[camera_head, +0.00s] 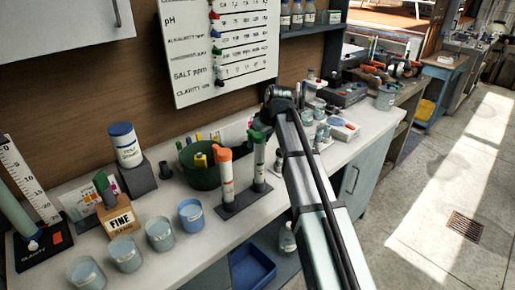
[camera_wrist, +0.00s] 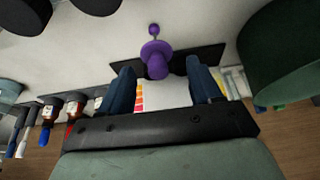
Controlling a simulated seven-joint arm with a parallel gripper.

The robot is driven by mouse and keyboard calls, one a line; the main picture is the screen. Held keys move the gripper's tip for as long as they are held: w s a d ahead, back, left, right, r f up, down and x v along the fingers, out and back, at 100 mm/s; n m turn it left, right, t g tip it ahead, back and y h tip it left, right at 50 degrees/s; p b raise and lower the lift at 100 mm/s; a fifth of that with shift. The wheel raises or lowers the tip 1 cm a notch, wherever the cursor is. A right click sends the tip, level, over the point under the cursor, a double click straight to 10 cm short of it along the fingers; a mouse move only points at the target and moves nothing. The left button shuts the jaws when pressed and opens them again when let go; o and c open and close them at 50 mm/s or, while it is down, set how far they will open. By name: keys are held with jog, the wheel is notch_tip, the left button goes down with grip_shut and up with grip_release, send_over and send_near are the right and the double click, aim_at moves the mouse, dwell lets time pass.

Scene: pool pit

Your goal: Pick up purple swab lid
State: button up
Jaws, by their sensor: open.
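The purple swab lid (camera_wrist: 156,58) shows near the top middle of the wrist view, with a round flange and a small knob. It sits in front of a dark flat stand (camera_wrist: 211,54) on the pale counter. My gripper (camera_wrist: 159,70) is open, with one dark blue finger on each side of the lid's lower part. I see gaps between the fingers and the lid, so nothing is gripped. In the head view I cannot make out the lid; my arm covers part of the counter there.
A dark green tub (camera_wrist: 283,55) stands close at the right of the wrist view. In the head view a rack (camera_head: 243,200) holds an orange-capped and a green-capped tube. Several beakers (camera_head: 160,233) line the counter's front left. A white chart (camera_head: 220,60) hangs behind.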

jog(key=shift+d+x, duration=0.15)
jog(key=shift+x, duration=1.4)
jog(key=shift+d+x, duration=0.1)
jog(key=shift+x, duration=1.5)
jog(key=shift+s+f, duration=0.1)
jog(key=c, duration=0.9)
